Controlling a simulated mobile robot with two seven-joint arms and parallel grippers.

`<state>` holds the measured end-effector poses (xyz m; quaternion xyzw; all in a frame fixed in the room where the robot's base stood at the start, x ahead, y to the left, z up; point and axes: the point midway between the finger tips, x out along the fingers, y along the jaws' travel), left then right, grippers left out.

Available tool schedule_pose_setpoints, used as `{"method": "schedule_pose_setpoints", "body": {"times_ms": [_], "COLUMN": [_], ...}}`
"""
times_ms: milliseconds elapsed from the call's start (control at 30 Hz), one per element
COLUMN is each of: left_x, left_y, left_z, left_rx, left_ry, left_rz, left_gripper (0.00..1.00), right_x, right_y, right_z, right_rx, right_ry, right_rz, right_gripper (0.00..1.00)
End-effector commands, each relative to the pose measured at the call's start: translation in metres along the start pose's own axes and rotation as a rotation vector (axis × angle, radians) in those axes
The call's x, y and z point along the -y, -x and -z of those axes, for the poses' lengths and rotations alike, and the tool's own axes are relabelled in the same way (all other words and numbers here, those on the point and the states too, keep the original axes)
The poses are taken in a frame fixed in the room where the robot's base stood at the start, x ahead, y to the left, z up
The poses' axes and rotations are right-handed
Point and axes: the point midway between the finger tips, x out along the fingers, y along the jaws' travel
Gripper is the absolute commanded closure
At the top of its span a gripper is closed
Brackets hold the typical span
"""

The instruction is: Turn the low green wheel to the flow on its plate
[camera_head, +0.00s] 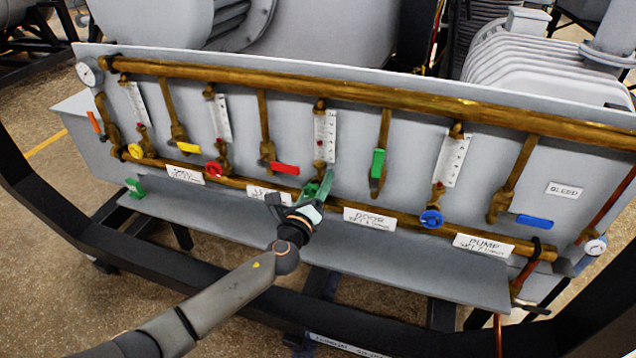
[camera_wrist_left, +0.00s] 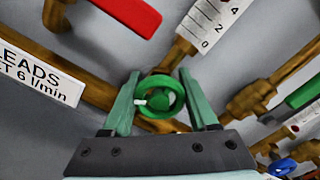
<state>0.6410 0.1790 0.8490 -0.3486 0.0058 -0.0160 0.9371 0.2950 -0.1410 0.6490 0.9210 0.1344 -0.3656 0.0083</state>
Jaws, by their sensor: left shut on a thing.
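The low green wheel (camera_wrist_left: 160,97) is a small ring on the brass pipework, with a pale mark at its left side in the left wrist view. My left gripper (camera_wrist_left: 162,92) is shut on it, one green finger on each side. In the head view the left gripper (camera_head: 318,190) is at the lower pipe and mostly hides the wheel. The DOOR plate (camera_head: 369,218) is just right of it; its small flow figure is hard to read. My right gripper is out of view.
A yellow wheel (camera_head: 135,151), a red wheel (camera_head: 213,169) and a blue wheel (camera_head: 431,219) sit along the same lower pipe. A red lever (camera_head: 285,168) and a green lever (camera_head: 378,163) stick out nearby.

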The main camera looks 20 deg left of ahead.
Motion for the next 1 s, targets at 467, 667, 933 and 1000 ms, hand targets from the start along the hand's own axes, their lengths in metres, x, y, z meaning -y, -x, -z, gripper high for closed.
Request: {"method": "schedule_pose_setpoints", "body": {"times_ms": [467,667,933,1000], "left_x": [-0.0001,-0.0001,-0.0001,-0.0001], "left_y": [0.0001,0.0002,0.0001,0.0001], "left_z": [0.0008,0.0008,0.0005,0.0004], "left_rx": [-0.001,-0.001,-0.001,-0.001], "left_ry": [-0.048,-0.047,-0.046,-0.046], "left_rz": [0.0,0.0,0.0,0.0], "left_gripper": [0.96,0.38,0.11,0.11], "right_x": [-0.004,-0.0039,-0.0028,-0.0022], "right_y": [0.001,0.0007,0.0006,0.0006], "right_z": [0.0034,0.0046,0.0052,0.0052], "right_rx": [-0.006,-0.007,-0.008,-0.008], "right_ry": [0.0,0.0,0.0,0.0], "right_rz": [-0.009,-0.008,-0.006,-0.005], "right_gripper": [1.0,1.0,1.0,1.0]}}
